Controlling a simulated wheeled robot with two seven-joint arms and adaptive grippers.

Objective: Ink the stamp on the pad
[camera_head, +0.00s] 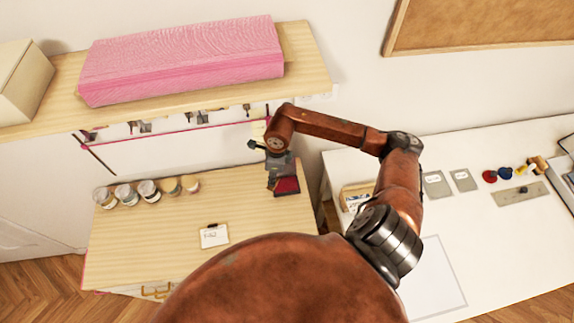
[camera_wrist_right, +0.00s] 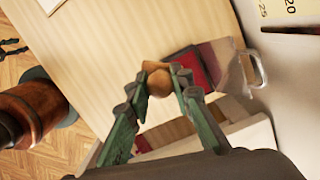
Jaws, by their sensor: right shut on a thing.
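My right gripper (camera_head: 278,168) is over the right end of the wooden table. In the wrist view its green fingers (camera_wrist_right: 162,78) are closed around a round wooden knob (camera_wrist_right: 158,83), which looks like the stamp's handle. The stamp's lower part and face cannot be made out. The red ink pad (camera_head: 287,186) lies on the table just below the gripper in the head view. It also shows in the wrist view (camera_wrist_right: 192,68), just beyond and to the right of the knob. I cannot tell whether the stamp touches the pad.
Several small jars (camera_head: 148,190) stand in a row on the table's left. A small clipboard (camera_head: 214,236) lies nearer the front. A shelf with a pink box (camera_head: 185,60) overhangs the back. A white desk (camera_head: 440,215) stands to the right. The table's middle is clear.

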